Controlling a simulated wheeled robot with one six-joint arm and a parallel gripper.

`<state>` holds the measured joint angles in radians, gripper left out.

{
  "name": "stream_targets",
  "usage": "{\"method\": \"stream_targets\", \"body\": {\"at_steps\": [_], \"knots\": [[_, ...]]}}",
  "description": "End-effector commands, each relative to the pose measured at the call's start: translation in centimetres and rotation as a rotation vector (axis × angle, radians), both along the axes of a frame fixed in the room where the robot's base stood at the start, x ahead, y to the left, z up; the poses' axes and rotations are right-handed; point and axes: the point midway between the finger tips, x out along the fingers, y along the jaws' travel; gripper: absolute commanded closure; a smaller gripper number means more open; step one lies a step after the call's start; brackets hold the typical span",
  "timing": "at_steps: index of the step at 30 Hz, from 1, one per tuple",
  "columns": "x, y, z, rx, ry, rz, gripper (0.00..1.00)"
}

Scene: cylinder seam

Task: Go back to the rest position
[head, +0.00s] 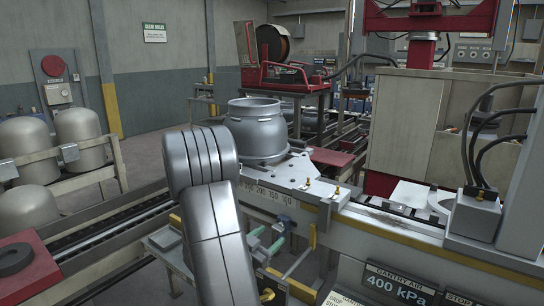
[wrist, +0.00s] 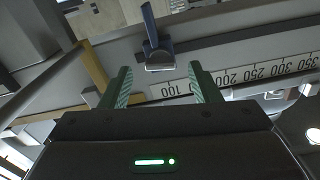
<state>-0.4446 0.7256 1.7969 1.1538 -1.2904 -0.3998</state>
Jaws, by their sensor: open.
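My gripper is open and empty in the wrist view (wrist: 159,70), its two green ribbed fingers spread apart. A blue-and-grey lever-like piece (wrist: 152,35) shows between and beyond the fingertips, in front of a numbered scale (wrist: 250,75). No contact with it is visible. In the head view my grey arm hides much of the centre, and the green fingers (head: 265,241) show just right of it, near the front of the rail. The rest position is not marked in either view.
A grey metal cylinder (head: 257,132) stands upright on the rail fixture behind my arm. The gantry post and its hoses (head: 478,150) stand at right. Domed tanks (head: 78,140) stand in a rack at left. A yellow bar (wrist: 95,68) lies close to the left finger.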

Motion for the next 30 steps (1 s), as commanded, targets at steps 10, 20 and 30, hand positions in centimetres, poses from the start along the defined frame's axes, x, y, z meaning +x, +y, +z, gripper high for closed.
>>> {"method": "stream_targets", "body": {"at_steps": [10,20,30], "knots": [[2.3,-1.7,0.0,0.001,0.001,0.000,0.44],[2.2,-1.6,0.0,0.002,0.000,0.000,0.44],[-0.9,0.8,-0.2,0.000,0.000,0.005,0.44]]}}
